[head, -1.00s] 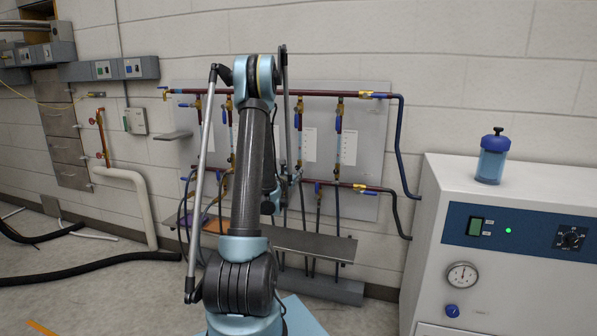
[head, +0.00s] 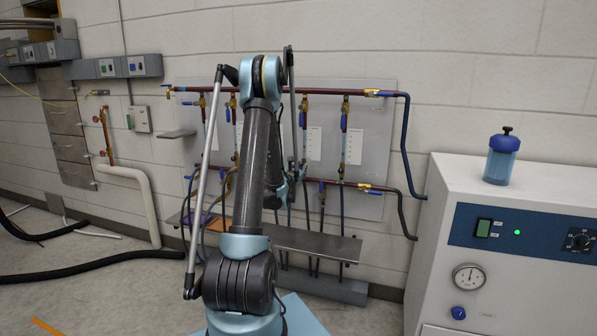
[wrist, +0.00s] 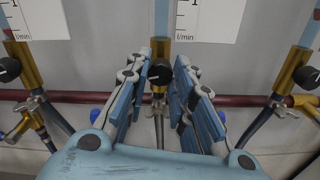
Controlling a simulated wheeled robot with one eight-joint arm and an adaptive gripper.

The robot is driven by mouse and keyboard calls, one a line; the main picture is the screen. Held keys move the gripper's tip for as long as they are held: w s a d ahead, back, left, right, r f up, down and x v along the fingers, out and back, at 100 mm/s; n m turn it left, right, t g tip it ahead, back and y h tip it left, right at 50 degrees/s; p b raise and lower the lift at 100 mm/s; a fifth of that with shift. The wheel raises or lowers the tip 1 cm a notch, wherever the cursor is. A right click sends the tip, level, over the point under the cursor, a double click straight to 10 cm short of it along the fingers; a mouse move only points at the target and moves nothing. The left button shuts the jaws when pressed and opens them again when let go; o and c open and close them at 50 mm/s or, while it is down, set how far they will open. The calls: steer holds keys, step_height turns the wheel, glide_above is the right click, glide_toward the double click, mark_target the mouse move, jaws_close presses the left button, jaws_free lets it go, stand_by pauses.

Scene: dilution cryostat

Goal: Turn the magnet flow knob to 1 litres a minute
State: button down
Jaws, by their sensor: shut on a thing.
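In the wrist view a small black flow knob (wrist: 160,74) sits on a brass valve body at the foot of a blue-tinted tube (wrist: 161,20). My gripper (wrist: 160,80) has its fingers on both sides of this knob and is shut on it. A white scale card (wrist: 207,18) right of the tube shows a "1" mark and "l/min". The tube's upper part and any float are out of view. No name label for this knob is readable. In the head view my arm hides the gripper and this knob.
Similar black knobs stand to the left (wrist: 8,69) and right (wrist: 306,76). A dark red pipe (wrist: 80,97) runs below them. In the head view a shelf (head: 310,243) juts out beneath the flow panel (head: 375,150). A white cabinet (head: 470,185) stands at right.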

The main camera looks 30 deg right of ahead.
steer(key=shift+m, duration=0.3)
steer(key=shift+s+d+m, duration=0.1)
steer(key=shift+d+m, duration=0.05)
steer(key=shift+m, duration=3.05)
steer(key=shift+s+d+m, duration=0.1)
steer(key=shift+m, duration=3.1)
